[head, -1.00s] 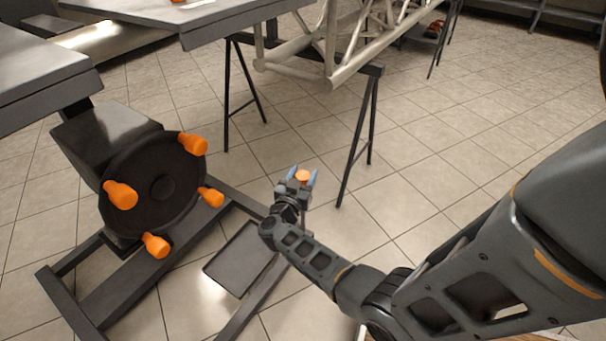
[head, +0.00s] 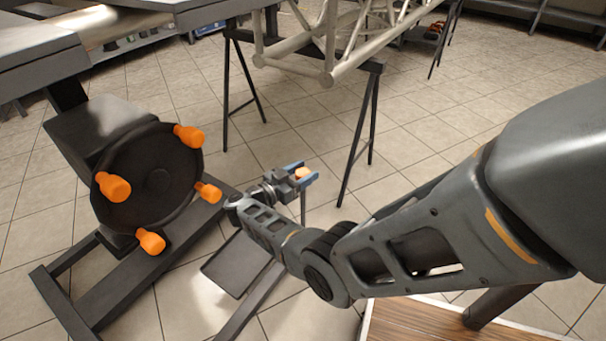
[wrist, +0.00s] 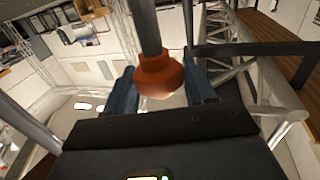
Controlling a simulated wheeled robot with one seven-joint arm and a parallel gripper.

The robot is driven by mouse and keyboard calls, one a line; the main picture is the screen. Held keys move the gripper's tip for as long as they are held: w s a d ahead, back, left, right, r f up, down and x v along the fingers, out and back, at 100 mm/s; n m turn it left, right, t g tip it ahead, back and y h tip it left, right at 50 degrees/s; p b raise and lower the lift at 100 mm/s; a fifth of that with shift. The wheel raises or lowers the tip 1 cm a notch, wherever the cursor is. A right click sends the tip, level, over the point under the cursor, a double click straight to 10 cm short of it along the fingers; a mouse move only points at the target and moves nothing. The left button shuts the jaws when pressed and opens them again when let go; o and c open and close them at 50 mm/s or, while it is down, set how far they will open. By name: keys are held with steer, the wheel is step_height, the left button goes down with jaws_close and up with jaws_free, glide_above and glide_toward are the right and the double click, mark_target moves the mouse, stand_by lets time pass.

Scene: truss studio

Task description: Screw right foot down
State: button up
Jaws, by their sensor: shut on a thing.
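An orange foot (head: 303,173) sits between the blue-grey fingers of my gripper (head: 302,175), low over the floor near the middle of the head view. In the wrist view the orange foot (wrist: 160,76) is at the end of a grey rod (wrist: 149,25) that enters from the top edge. The fingers of my gripper (wrist: 162,92) are on both sides of the foot, and I am shut on it. In the head view a thin dark post shows just below the gripper. The foot's thread is not visible.
A dark round plate (head: 158,178) with several orange knobs stands at the left on a dark floor frame (head: 120,268). A grey tray (head: 238,263) lies below my arm. A pale truss (head: 327,78) rests on black trestles (head: 366,130) behind. Tiled floor to the right is clear.

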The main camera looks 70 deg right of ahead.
steer(key=shift+f, duration=0.1)
steer(key=o, duration=0.9)
steer(key=shift+o, duration=0.2)
steer(key=shift+w, duration=0.1)
steer(key=v, duration=0.7)
steer(key=shift+w+a+p, duration=0.15)
steer(key=shift+a+p, duration=0.2)
steer(key=shift+p, duration=0.05)
